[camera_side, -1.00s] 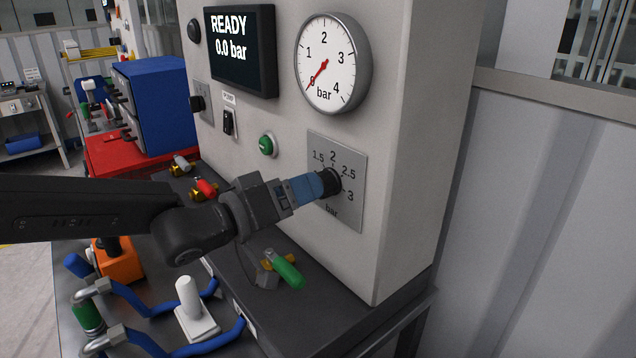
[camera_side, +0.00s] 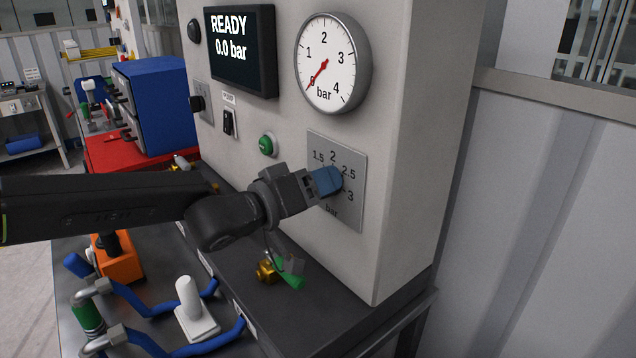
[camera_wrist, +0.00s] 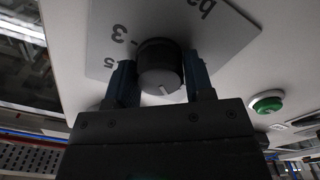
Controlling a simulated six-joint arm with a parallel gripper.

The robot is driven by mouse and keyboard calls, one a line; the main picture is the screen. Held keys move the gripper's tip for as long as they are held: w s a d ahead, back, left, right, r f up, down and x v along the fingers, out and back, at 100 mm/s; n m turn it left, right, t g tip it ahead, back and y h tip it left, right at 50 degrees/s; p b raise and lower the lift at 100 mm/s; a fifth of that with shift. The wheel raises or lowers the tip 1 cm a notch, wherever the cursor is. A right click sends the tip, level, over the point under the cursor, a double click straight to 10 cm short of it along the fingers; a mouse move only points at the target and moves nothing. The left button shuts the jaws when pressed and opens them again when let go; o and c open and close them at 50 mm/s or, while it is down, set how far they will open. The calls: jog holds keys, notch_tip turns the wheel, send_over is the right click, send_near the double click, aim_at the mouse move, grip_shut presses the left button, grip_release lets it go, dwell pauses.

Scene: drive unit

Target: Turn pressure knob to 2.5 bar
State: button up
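The pressure knob (camera_wrist: 160,62) is round and black, with a white mark on its face. It sits on a grey scale plate (camera_side: 353,212) marked 1.5, 2, 2.5 and 3 bar. My gripper (camera_side: 333,180) is at the knob. In the side view the fingers hide most of the knob. The mark points down in the wrist view, away from the 3; the number it faces is hidden.
The display (camera_side: 240,50) reads READY, 0.0 bar. The gauge (camera_side: 332,62) needle points to 0. A green button (camera_side: 268,144) and a black switch (camera_side: 229,122) are left of the plate. A valve with a green handle (camera_side: 287,273) sits below my arm.

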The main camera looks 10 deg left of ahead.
jog(key=c, duration=0.5)
jog(key=shift+m, duration=0.4)
jog(key=m, duration=0.3)
jog(key=shift+m, duration=0.4)
jog(key=m, duration=0.4)
jog(key=shift+s+d+m, duration=0.1)
jog(key=shift+m, duration=0.2)
jog(key=m, duration=0.5)
jog(key=shift+s+d, duration=0.1)
jog(key=m, duration=0.5)
jog(key=shift+m, duration=0.4)
